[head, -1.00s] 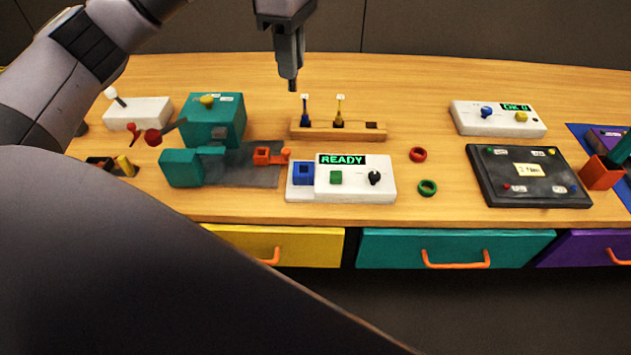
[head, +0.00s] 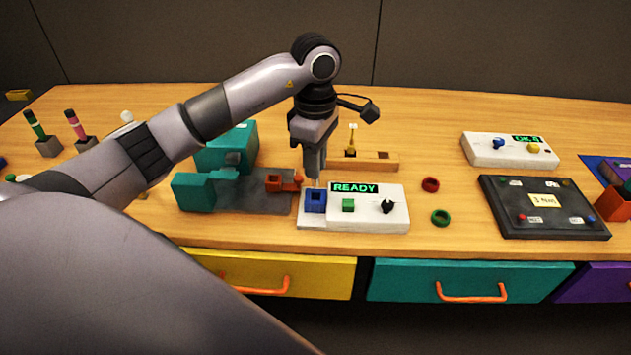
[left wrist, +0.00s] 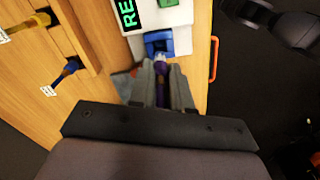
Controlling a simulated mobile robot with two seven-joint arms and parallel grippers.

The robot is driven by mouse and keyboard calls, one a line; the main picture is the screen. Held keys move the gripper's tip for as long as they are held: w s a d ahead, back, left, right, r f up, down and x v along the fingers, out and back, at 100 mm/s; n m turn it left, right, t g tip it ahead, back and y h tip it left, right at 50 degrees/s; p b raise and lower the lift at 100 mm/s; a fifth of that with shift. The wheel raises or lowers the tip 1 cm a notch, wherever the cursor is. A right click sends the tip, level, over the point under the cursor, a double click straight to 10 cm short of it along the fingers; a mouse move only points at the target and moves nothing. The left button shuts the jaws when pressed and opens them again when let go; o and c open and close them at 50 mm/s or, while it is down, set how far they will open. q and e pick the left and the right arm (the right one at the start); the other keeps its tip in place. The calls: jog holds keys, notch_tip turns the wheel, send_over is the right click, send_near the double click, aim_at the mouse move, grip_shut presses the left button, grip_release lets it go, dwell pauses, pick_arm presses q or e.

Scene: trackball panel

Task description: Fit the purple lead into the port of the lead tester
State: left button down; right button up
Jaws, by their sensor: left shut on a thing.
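The lead tester is a white box (head: 375,217) with a lit READY display, a green button and a black knob. Its blue port block (head: 316,204) is at its left end; the port also shows in the left wrist view (left wrist: 157,43). My left gripper (head: 313,178) points down just above the port. In the left wrist view its fingers (left wrist: 161,72) are shut on the purple lead (left wrist: 161,88), whose tip is at the port's near edge. I cannot tell whether the tip has entered the port opening. My right gripper is not in view.
A wooden rack (head: 378,162) behind the tester holds a yellow lead (head: 351,141) and a blue lead (left wrist: 70,68). A teal machine (head: 195,192) with an orange block (head: 273,183) stands left of the tester. Red (head: 430,185) and green (head: 440,217) rings lie at right.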

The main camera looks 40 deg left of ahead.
aim_at(315, 185)
pick_arm(q)
notch_tip(315, 185, down, 5)
jog(key=shift+f, duration=0.1)
dwell(0.3)
jog(key=shift+f, duration=0.2)
jog(key=c, duration=1)
grip_release()
jog(key=shift+r, duration=0.1)
